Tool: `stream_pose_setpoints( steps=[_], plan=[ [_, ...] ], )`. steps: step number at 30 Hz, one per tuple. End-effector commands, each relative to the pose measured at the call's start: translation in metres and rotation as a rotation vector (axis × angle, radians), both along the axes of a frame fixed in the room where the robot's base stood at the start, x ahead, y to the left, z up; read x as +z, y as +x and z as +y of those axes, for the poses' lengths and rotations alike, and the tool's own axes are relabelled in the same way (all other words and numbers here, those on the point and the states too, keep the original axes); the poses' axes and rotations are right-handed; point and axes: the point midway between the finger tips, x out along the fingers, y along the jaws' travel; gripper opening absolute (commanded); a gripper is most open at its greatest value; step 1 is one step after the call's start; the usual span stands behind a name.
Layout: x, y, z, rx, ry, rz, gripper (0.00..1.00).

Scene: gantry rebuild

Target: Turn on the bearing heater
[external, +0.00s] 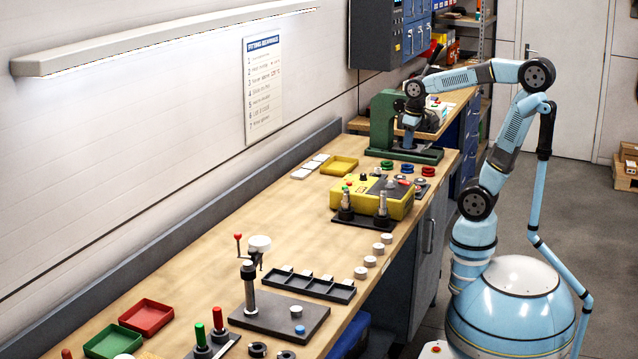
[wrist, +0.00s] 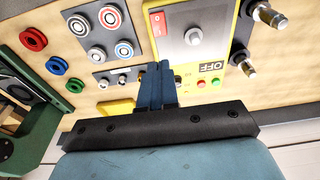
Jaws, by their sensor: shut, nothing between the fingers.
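The bearing heater (external: 399,208) is a yellow box on the bench in the external view. In the wrist view its yellow panel (wrist: 232,90) carries a dark plate with a silver knob (wrist: 193,37), a red-orange piece (wrist: 158,24), a label reading OFF (wrist: 211,67), a red button (wrist: 201,84) and a green button (wrist: 216,81). My gripper (external: 407,142) is above the bench beyond the heater, by the green press. In the wrist view my gripper (wrist: 155,66) is shut and empty, its blue fingertips pointing just beside the panel's left edge. No contact shows.
The green press (external: 382,122) stands close to my gripper. Red, blue and green rings (wrist: 75,86) lie nearby, beside a grey plate with bearings (wrist: 100,40). Upright posts (wrist: 270,15) stand along the heater's far side in the wrist view.

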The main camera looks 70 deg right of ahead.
Motion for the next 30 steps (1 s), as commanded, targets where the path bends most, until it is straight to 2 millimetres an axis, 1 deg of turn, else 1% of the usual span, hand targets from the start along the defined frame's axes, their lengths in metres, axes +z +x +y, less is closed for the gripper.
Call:
stream_pose_setpoints(
  steps=[18, 24, 30],
  plan=[
    [-0.103, 0.013, 0.000, 0.001, 0.000, 0.006, 0.00],
    [-0.122, 0.017, 0.000, 0.000, 0.000, 0.004, 0.00],
    [-0.129, 0.018, 0.000, 0.000, 0.000, 0.002, 0.00]
  ],
)
